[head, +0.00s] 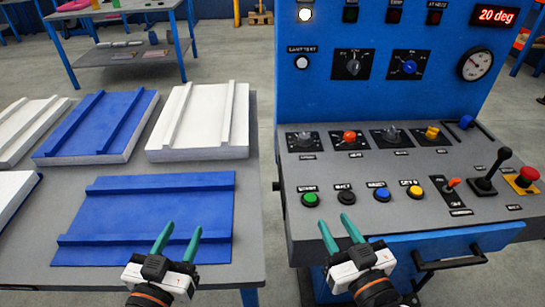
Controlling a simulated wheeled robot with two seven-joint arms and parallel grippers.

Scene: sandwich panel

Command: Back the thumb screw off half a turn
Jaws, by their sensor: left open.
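No part is clearly recognizable as a thumb screw. The control console (330,170) stands at the right. My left gripper (181,232) is open and empty, over the near blue panel on the table. My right gripper (336,222) has its teal fingers apart with nothing between them, in front of the console's near edge, below the button row.
Green (310,198), black, blue and yellow buttons line the console front, with a black joystick (492,172) and a red emergency stop (526,177) at right. A drawer handle (450,264) juts out below. White and blue panels (95,125) cover the left table.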

